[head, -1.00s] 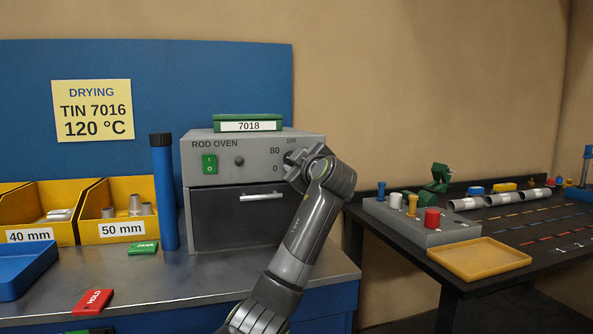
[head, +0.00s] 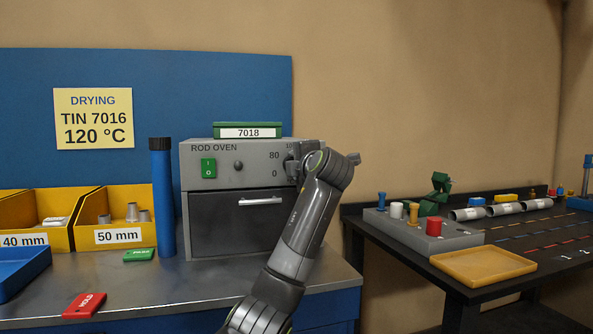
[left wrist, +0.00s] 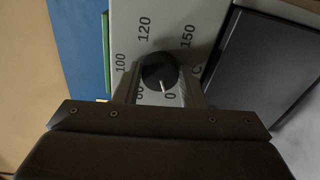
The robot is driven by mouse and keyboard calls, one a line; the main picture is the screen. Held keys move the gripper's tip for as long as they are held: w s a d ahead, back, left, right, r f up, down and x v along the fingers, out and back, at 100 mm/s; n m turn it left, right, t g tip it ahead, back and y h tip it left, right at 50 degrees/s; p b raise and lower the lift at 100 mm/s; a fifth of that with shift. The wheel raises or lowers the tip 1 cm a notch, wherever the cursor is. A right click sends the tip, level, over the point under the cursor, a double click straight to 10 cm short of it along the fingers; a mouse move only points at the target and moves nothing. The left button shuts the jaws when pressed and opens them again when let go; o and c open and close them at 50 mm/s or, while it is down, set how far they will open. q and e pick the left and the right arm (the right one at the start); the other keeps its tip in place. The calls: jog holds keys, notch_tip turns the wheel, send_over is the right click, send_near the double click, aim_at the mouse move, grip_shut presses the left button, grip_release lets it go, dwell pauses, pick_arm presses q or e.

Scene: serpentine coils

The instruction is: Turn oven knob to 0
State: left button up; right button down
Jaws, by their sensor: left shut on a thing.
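The grey rod oven (head: 225,177) stands on the bench, with 80 and 0 printed beside its dial. The round black knob (left wrist: 157,70) shows in the left wrist view, with a white pointer line directed roughly at the printed 0. My left gripper (head: 296,166) is at the right of the oven's front panel and hides the knob in the head view. In the left wrist view the left gripper's fingers (left wrist: 160,84) lie on both sides of the knob, shut on it. My right gripper is in neither view.
A green 7018 box (head: 248,130) lies on the oven. A blue tube (head: 162,200) stands at its left, with yellow bins (head: 118,236) beyond. The oven door handle (head: 262,200) is below the panel. A dark table (head: 400,233) stands at the right.

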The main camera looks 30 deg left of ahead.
pick_arm(q)
jog(key=shift+f+n, duration=0.15)
jog(key=shift+n, duration=0.35)
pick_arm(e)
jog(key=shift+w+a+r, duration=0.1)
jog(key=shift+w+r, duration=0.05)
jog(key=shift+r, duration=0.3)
pick_arm(q)
jog(key=o, duration=1)
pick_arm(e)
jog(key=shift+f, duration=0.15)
pick_arm(q)
jog(key=shift+d, duration=0.1)
